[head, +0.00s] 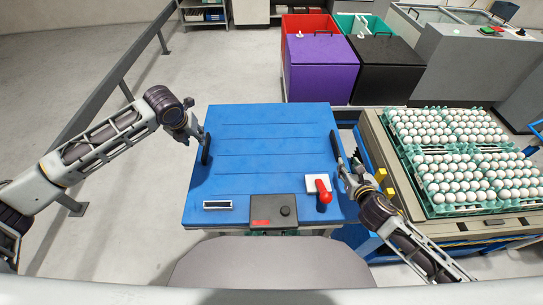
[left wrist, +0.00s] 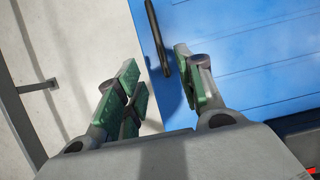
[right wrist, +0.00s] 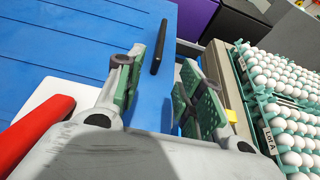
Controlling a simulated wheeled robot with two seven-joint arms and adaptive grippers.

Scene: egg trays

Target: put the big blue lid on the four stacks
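The big blue lid (head: 265,135) lies flat in front of me, with a black bar handle at its left edge (head: 206,149) and another at its right edge (head: 334,145). My left gripper (head: 198,138) is open and empty at the left handle, which shows ahead of its fingers in the left wrist view (left wrist: 157,38). My right gripper (head: 343,166) is open by the right handle, which shows beyond its fingers in the right wrist view (right wrist: 160,47). Stacks of green trays with white eggs (head: 460,155) stand to the right, uncovered.
The egg trays stand on a beige platform (head: 400,200) right of the lid. Purple (head: 318,70) and black (head: 384,72) bins stand behind. A grey rail (head: 105,95) runs along the left.

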